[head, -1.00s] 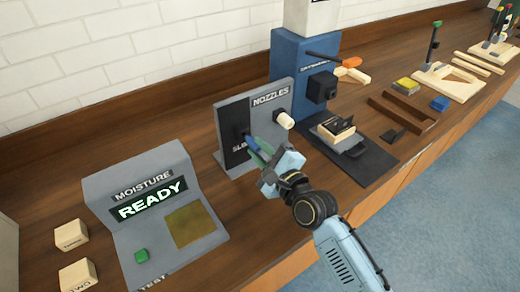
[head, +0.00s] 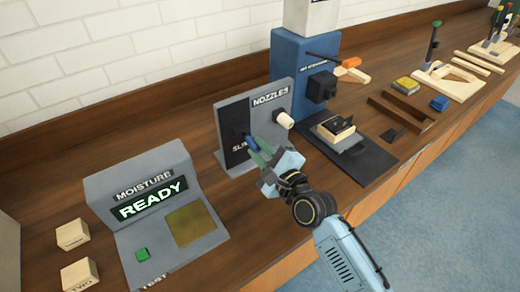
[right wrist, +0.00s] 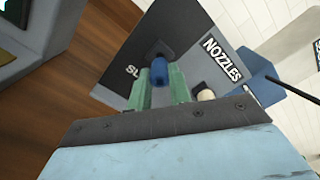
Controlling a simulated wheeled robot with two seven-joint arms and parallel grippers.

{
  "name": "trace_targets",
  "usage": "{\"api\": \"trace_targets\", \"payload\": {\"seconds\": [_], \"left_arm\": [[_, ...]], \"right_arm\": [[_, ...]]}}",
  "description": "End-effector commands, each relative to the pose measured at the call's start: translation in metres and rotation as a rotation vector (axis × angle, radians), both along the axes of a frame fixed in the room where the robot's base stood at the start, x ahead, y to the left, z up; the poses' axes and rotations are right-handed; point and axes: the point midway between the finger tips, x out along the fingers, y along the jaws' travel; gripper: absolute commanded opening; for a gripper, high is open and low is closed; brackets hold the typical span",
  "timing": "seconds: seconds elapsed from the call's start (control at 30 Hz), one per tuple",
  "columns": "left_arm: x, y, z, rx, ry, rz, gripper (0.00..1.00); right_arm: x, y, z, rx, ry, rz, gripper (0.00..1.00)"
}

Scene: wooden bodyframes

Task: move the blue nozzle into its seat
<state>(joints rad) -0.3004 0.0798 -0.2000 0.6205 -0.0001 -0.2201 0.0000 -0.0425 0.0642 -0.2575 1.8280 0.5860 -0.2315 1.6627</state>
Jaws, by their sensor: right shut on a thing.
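The blue nozzle (right wrist: 160,72) is between the green fingertips of my right gripper (right wrist: 160,85), which is shut on it in front of the nozzle rack. In the head view the nozzle (head: 251,142) shows only as a small blue bit at the tips of my right gripper (head: 258,150). The grey rack (head: 287,93), labelled NOZZLES, has a black panel (head: 233,118) on its left side. A dark socket (right wrist: 159,50) on that panel lies right behind the nozzle; I cannot tell whether they touch. My left gripper is not in view.
A white nozzle (head: 284,121) sticks out of the rack just right of my gripper. The grey moisture station (head: 110,180) reading READY stands to the left. A blue machine (head: 290,55) with a dark base plate stands to the right. Bare wood (head: 240,215) lies in front.

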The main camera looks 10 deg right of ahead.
Motion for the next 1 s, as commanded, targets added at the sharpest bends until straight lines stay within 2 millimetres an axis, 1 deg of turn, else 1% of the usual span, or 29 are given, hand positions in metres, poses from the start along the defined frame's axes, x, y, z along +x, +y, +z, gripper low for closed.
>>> {"api": "trace_targets", "payload": {"seconds": [0.13, 0.53, 1.0], "left_arm": [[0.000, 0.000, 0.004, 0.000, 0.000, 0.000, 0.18], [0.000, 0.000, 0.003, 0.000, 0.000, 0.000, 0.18], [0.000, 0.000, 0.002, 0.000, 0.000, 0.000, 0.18]], "right_arm": [[0.000, 0.000, 0.001, -0.001, 0.000, 0.001, 0.00], [0.001, 0.000, 0.000, 0.000, 0.000, 0.000, 0.00], [0.012, 0.005, 0.000, 0.001, 0.000, -0.001, 0.00]]}}
